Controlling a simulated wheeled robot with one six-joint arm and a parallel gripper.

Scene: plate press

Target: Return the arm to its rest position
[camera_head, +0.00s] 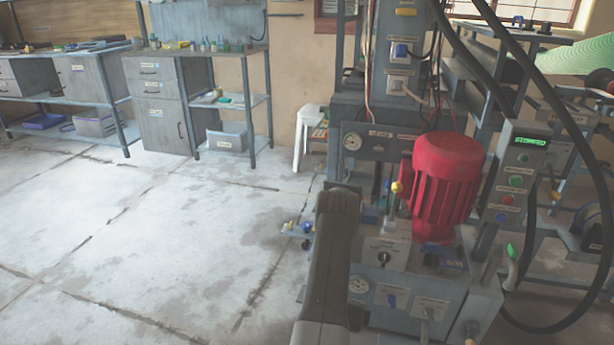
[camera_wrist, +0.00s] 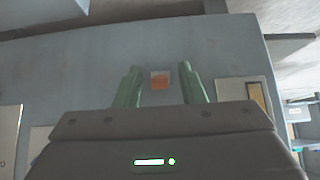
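My gripper (camera_wrist: 160,68) shows in the wrist view with its two green fingers apart and nothing between them. It faces a grey-blue panel with a small orange-brown square label (camera_wrist: 160,81), which appears between the fingers; I cannot tell the distance to it. In the head view my dark grey arm stands up in front of the grey press (camera_head: 400,262), left of its red motor (camera_head: 445,180). The gripper itself cannot be made out in the head view.
A control box (camera_head: 515,180) with a green display and buttons stands right of the motor. Thick black hoses (camera_head: 570,110) hang at the right. Grey workbenches (camera_head: 160,105) and a white stool (camera_head: 310,135) stand at the back. The concrete floor (camera_head: 170,240) at left is clear.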

